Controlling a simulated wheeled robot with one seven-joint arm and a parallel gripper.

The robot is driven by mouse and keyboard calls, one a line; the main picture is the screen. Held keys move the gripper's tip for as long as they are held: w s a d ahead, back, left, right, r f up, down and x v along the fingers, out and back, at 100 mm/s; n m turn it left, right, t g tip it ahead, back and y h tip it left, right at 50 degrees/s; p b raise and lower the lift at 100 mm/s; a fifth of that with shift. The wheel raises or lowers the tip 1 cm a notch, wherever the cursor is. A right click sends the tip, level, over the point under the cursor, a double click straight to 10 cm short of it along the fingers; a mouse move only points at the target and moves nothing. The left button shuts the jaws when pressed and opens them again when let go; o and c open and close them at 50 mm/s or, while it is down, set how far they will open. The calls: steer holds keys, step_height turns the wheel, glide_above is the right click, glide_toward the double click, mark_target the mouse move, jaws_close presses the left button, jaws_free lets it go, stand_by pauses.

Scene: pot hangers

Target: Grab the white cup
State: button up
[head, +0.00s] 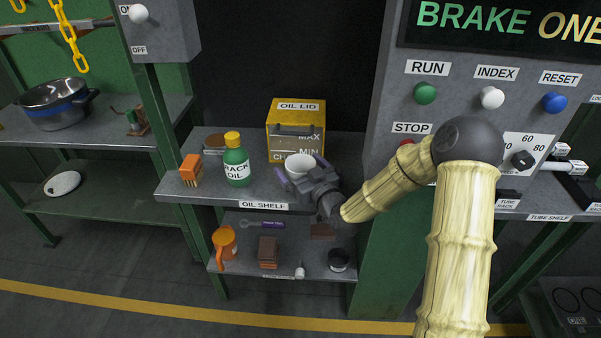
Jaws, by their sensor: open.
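The white cup (298,165) stands on the oil shelf (225,194), in front of the yellow oil lid box. My gripper (304,179) is at the cup, reaching in from the right and front. Its jaws are open, with one finger in front of the cup and the other at its right side. The gripper hides the cup's lower right part. I cannot tell whether a finger touches the cup.
A green oil bottle (236,162) and an orange brush (190,170) stand left of the cup. The yellow oil lid box (296,130) is close behind it. A control panel (460,110) rises at right. The lower shelf (250,262) holds several small items.

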steer(key=shift+c, duration=0.2)
stand_by(0.3)
steer(key=c, duration=1)
steer(key=shift+r, duration=0.1)
